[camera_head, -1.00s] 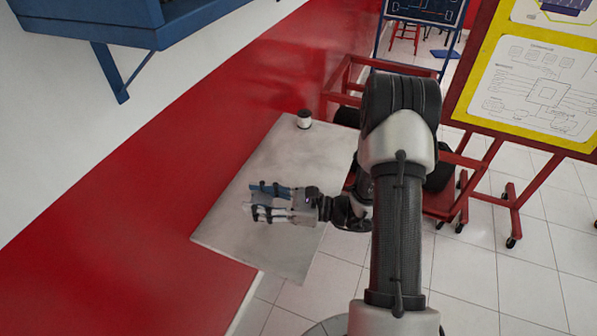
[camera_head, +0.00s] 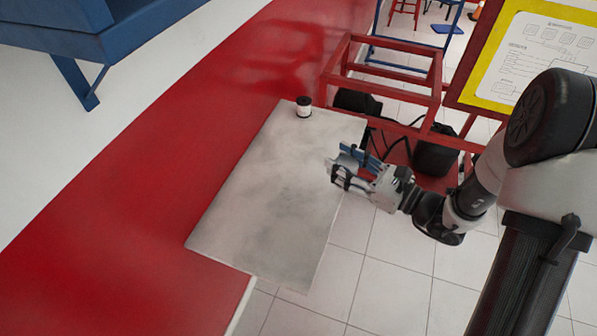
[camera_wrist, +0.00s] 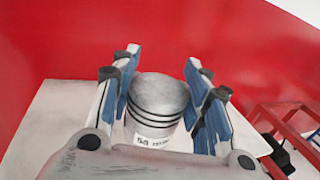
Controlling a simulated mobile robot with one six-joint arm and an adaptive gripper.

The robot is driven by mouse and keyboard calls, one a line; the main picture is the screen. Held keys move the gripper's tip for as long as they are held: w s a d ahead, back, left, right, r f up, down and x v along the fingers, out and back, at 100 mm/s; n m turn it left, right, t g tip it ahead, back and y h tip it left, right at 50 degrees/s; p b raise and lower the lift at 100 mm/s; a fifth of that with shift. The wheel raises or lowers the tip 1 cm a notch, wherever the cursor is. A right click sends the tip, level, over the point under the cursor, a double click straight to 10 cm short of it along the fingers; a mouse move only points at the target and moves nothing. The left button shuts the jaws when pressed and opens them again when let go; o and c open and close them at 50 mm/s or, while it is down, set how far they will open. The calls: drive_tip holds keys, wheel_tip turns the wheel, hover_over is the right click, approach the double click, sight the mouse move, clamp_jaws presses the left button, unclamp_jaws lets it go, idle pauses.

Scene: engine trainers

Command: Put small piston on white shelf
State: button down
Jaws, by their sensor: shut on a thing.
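A grey metal piston (camera_wrist: 160,97) with dark ring grooves and a white printed label stands between the blue-padded fingers of my gripper (camera_wrist: 164,70) in the wrist view. My gripper is shut on it. In the head view my gripper (camera_head: 342,168) is above the right edge of the pale white shelf (camera_head: 265,205), pointing left; the held piston is mostly hidden there by the fingers.
The red and white wall (camera_head: 130,195) runs along the shelf's left side. A blue wall cabinet (camera_head: 70,25) hangs at upper left. A red metal frame (camera_head: 390,90) and a yellow-bordered board (camera_head: 530,60) stand at right. Most of the shelf top is bare.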

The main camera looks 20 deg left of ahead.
drive_tip(key=s+a+r+n+g, duration=0.1)
drive_tip(key=s+a+r+g, duration=0.2)
drive_tip(key=a, duration=0.7)
drive_tip(key=t+b, duration=0.1)
drive_tip(key=b, duration=0.5)
hover_over(298, 217)
wheel_tip(298, 217, down, 15)
drive_tip(key=shift+y, duration=0.4)
wheel_tip(298, 217, down, 5)
drive_tip(key=shift+r+b, duration=0.1)
drive_tip(key=shift+b, duration=0.65)
drive_tip(key=c, duration=0.8)
unclamp_jaws()
drive_tip(key=shift+c, duration=0.2)
drive_tip(key=p+v, duration=0.3)
drive_tip(key=v, duration=0.9)
